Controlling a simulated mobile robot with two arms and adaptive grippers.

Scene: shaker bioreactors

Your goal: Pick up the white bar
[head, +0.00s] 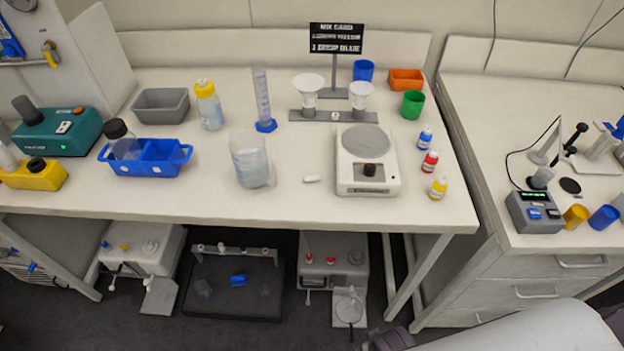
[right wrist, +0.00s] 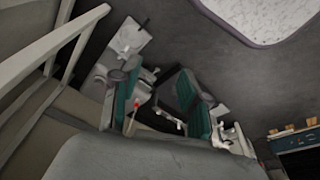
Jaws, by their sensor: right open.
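In the head view only a small dark part beside my right arm shows at the bottom edge, in front of the bench and well away from the bar. My left gripper is in neither view.
Small dropper bottles (head: 430,161) line the right. A rack with funnels (head: 333,115) and a sign stand behind. The bench front (head: 300,205) is clear.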

